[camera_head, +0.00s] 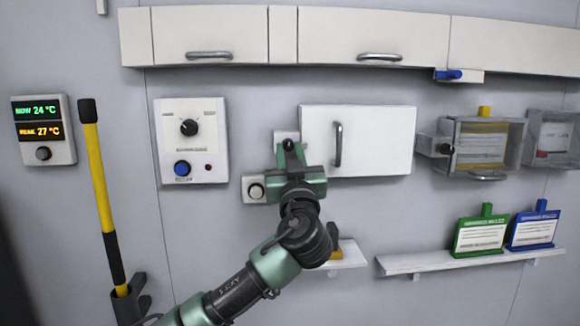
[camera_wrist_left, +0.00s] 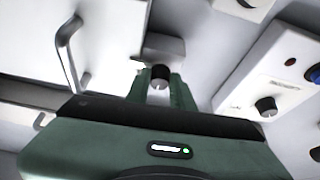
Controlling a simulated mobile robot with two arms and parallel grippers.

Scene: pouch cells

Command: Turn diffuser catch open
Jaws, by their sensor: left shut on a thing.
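A dark knob (camera_wrist_left: 158,75) sits on a small pale plate at the left edge of a white wall cabinet door (camera_head: 385,140); I take it for the diffuser catch, though no label is readable. My left gripper (camera_head: 290,150) reaches up to this spot, in front of the plate (camera_head: 281,135). In the left wrist view the fingers (camera_wrist_left: 160,88) are shut on the knob, one on each side. The gripper hides most of the knob in the head view. The door with its vertical handle (camera_head: 338,145) looks shut. My right gripper is out of view.
A round knob on a plate (camera_head: 256,190) is close below left of my gripper. A control panel (camera_head: 191,140) with a dial and blue button is further left. A shelf (camera_head: 450,260) with green and blue holders is lower right. Overhead cabinets (camera_head: 210,35) run above.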

